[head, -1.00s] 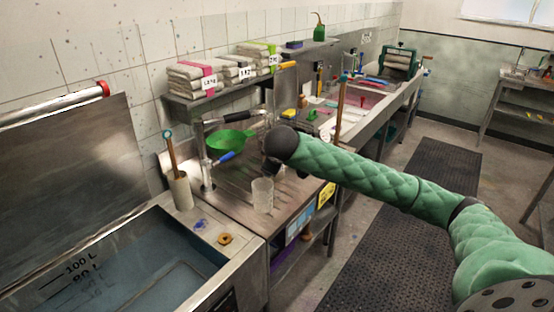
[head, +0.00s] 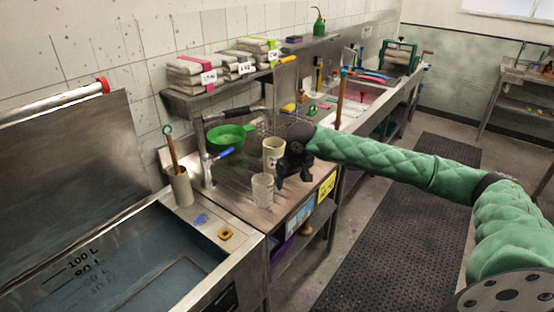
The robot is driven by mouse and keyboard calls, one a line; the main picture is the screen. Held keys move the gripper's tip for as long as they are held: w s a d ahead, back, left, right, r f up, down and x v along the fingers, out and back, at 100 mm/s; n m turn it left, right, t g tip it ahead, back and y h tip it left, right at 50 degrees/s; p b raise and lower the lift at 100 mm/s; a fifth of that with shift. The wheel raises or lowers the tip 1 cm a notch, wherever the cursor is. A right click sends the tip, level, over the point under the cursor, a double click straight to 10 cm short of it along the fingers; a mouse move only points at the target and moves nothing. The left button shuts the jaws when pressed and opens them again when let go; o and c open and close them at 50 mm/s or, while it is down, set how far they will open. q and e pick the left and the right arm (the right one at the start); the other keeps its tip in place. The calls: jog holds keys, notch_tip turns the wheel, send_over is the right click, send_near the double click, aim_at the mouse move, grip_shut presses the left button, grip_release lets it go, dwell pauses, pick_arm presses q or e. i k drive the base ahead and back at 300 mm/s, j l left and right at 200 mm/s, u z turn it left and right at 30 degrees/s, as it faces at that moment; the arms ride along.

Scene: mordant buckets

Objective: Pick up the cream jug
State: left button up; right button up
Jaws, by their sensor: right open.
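The cream jug (head: 272,158) stands upright on the steel bench top, right of the green strainer. My right gripper (head: 283,179) is dark and open, at the lower right side of the jug, with its arm coming in from the right. The jaws look empty. I cannot tell whether a finger touches the jug. My left gripper is not in view.
A clear measuring beaker (head: 263,191) stands just in front of the jug, close to the gripper. A green strainer (head: 229,139) is at the left, by a blue-handled tap. A water tank (head: 130,270) lies front left. The bench's right edge is near the gripper.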

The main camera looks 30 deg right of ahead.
aim_at(279, 156)
jog(key=i+l, duration=0.8)
jog(key=i, duration=0.05)
